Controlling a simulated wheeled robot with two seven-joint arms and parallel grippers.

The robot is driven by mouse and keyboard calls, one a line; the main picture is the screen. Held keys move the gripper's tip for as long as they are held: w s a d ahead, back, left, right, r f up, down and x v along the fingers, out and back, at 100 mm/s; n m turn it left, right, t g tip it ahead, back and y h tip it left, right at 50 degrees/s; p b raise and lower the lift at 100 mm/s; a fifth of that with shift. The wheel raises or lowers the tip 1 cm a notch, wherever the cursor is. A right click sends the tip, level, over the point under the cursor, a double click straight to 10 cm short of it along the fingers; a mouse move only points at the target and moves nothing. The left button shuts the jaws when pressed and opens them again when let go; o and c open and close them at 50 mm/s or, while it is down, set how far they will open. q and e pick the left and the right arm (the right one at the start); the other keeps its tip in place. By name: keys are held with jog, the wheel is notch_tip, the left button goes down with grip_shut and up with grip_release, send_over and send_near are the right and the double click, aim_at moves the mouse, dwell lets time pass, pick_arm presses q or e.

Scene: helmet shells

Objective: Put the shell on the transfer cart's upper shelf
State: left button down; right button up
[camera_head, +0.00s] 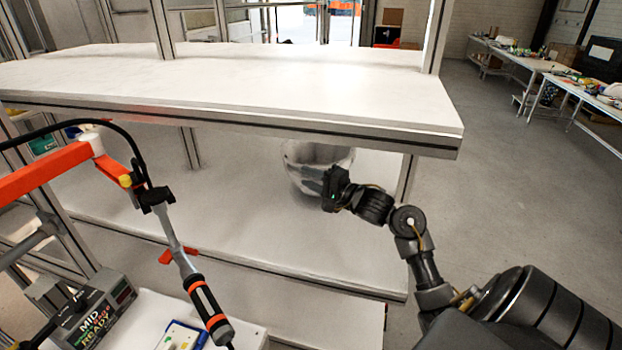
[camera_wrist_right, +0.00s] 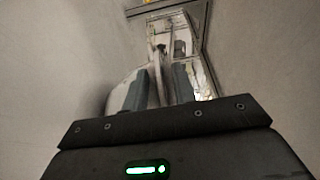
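The shell (camera_head: 290,153) is a pale, bowl-like piece with its opening up, under the upper shelf (camera_head: 300,95) and over the lower shelf (camera_head: 230,225) of a metal-framed unit. I cannot tell whether it touches the lower shelf. My right gripper (camera_head: 312,180) is at the shell's near side. In the right wrist view, its two grey fingers (camera_wrist_right: 160,88) stand a little apart with the pale shell (camera_wrist_right: 122,90) at and between them. Whether they clamp its wall is unclear. My left gripper is out of view.
The upper shelf looks bare and its front edge hangs above my right gripper. Tables (camera_head: 535,65) line the far right; the floor between is clear.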

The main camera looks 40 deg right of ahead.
jog(key=shift+r, duration=0.15)
jog(key=b+v, duration=0.1)
jog(key=v, duration=1.1)
jog(key=shift+b, duration=0.3)
jog(key=shift+r, duration=0.1)
